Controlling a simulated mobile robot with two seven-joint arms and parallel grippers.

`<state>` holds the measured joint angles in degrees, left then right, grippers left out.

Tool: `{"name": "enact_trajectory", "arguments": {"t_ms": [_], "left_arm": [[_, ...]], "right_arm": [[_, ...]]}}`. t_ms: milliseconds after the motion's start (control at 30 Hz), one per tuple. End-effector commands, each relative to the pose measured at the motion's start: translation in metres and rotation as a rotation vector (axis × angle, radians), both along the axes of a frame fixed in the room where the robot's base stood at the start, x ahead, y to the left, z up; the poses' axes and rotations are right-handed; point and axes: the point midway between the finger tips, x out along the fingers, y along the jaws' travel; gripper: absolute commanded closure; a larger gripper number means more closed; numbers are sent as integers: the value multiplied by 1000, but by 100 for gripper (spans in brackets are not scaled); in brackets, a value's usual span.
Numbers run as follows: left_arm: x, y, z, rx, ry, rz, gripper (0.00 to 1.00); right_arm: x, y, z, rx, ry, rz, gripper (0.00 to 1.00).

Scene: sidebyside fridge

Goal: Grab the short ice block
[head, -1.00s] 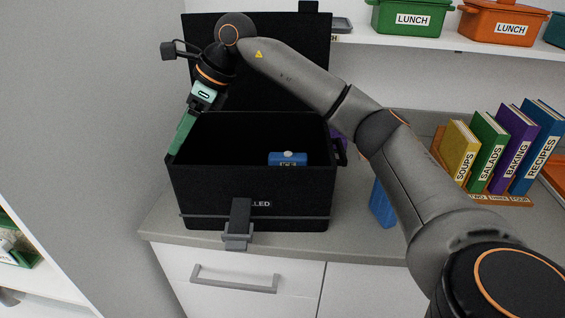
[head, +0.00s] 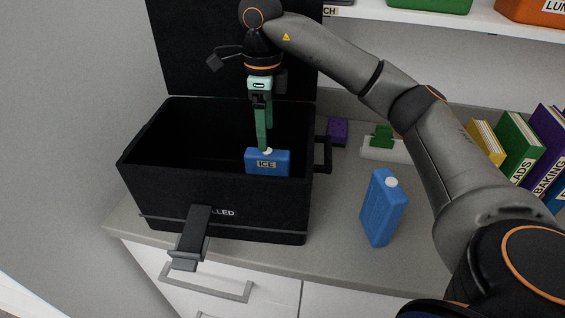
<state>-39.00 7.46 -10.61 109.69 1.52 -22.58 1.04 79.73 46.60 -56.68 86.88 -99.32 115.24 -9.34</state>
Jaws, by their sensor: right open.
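A short blue ice block (head: 268,163) with a white cap and an "ICE" label is inside the open black cooler box (head: 210,196), near its right wall. My right gripper (head: 263,148) points down into the box, with its green fingertips at the block's cap. The gripper is open, though its fingers are seen edge-on and the gap does not show. I cannot tell whether the fingers touch the block. A taller blue ice block (head: 381,208) with a white cap stands on the counter right of the box. My left gripper is not in view.
The cooler's lid (head: 215,60) stands open at the back. A purple item (head: 338,131) and a white-and-green item (head: 384,142) are behind on the counter (head: 335,245). Books (head: 518,140) stand at right, below a shelf (head: 430,18) with lunch containers.

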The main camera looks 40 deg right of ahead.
Motion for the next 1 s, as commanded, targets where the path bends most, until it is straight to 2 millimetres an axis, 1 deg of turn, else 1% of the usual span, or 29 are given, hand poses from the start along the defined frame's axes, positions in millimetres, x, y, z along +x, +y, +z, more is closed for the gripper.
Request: {"name": "enact_trajectory", "arguments": {"t_ms": [100, 167, 267, 400, 500, 767, 900, 1000], "left_arm": [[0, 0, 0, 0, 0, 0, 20], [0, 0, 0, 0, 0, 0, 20], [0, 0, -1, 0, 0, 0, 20], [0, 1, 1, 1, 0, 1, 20], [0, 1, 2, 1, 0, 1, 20], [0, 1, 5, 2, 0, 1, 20], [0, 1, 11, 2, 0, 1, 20], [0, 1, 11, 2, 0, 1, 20]], "right_arm": [[0, 0, -1, 1, 0, 1, 20], [0, 0, -6, 1, 1, 1, 20], [-1, 0, -22, 1, 4, 2, 20], [-1, 1, -48, 1, 5, 2, 20], [0, 0, -62, 0, 3, 1, 20], [-1, 1, -83, 1, 2, 1, 20], [-2, 3, -105, 1, 4, 1, 20], [-1, 3, -118, 2, 2, 1, 20]]}}
